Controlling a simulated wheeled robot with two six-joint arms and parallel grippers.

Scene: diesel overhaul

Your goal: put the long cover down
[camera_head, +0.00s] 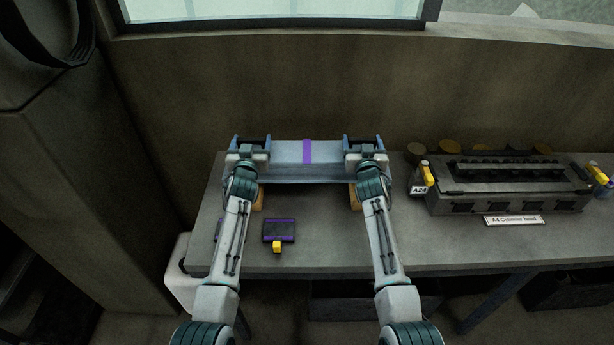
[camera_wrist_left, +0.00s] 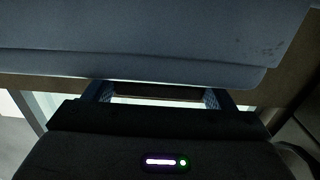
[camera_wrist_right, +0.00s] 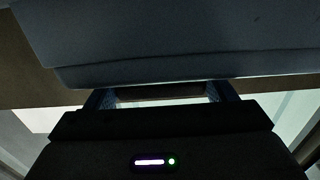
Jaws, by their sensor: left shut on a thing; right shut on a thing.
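The long cover (camera_head: 284,154) is a blue-grey box-like piece with a purple band across its middle. It is level over the back of the workbench (camera_head: 320,225), with wooden blocks (camera_head: 354,197) showing below it. I cannot tell whether it touches them. My left gripper (camera_head: 250,145) is shut on the cover's left end, and my right gripper (camera_head: 363,145) is shut on its right end. The cover also fills the top of the left wrist view (camera_wrist_left: 150,40) and the right wrist view (camera_wrist_right: 170,40).
A dark purple-edged tray (camera_head: 279,230) and small yellow block (camera_head: 277,246) lie between my arms.

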